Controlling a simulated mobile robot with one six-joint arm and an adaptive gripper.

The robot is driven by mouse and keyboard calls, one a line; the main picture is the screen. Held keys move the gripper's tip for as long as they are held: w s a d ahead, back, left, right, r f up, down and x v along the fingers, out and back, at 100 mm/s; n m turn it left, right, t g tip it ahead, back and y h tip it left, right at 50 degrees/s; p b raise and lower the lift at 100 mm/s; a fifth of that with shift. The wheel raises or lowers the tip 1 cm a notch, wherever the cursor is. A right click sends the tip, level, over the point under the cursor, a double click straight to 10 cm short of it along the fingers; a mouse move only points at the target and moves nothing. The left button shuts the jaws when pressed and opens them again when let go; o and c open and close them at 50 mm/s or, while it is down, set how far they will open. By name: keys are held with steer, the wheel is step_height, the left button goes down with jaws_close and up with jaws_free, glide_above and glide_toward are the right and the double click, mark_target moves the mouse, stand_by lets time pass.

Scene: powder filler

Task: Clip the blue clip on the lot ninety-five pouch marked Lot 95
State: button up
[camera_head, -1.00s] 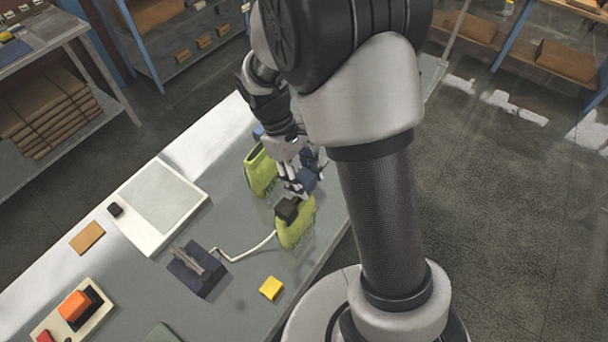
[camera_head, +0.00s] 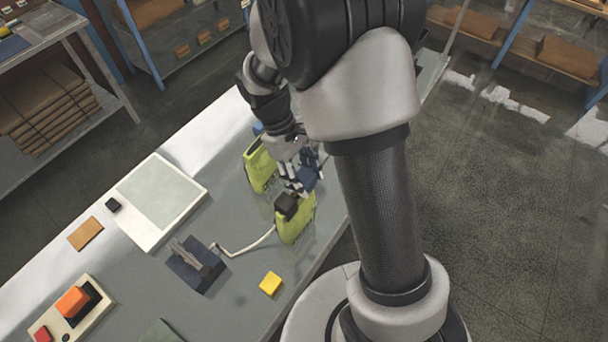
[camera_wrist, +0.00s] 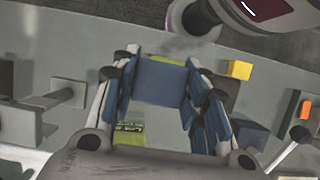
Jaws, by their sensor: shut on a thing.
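My gripper (camera_head: 296,183) is shut on the blue clip (camera_wrist: 160,82), which spans between its fingers in the wrist view. In the head view the dark blue clip (camera_head: 307,180) shows beside the fingertips. Two yellow-green pouches stand on the bench: a far one (camera_head: 260,168) and a near one (camera_head: 297,222) with a dark block at its top. My gripper is above and between them. In the wrist view, a green label (camera_wrist: 130,129) starting "Lot" shows below the clip; its number is not clearly readable. Whether the clip touches a pouch is hidden.
A lever device (camera_head: 197,266) on a dark base stands to the left, with a pale curved rod running towards the near pouch. A yellow block (camera_head: 270,284) lies near the bench's front edge. A flat white scale (camera_head: 160,200) and an orange switch (camera_head: 73,301) are further left.

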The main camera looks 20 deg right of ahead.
steer(key=shift+f, duration=0.15)
steer(key=o, duration=0.9)
steer(key=shift+o, duration=0.2)
steer(key=v, duration=1.2)
steer(key=s+d+f+m+t+y+b, duration=0.1)
steer(key=s+m+t+b, duration=0.2)
steer(key=s, duration=0.6)
steer(key=s+d+f+m+t+y+b, duration=0.1)
steer(key=s+m+t+b, duration=0.3)
steer(key=s+b, duration=0.4)
steer(key=shift+s+d+t+y, duration=0.45)
steer(key=shift+s+t, duration=0.35)
steer(key=shift+s, duration=0.2)
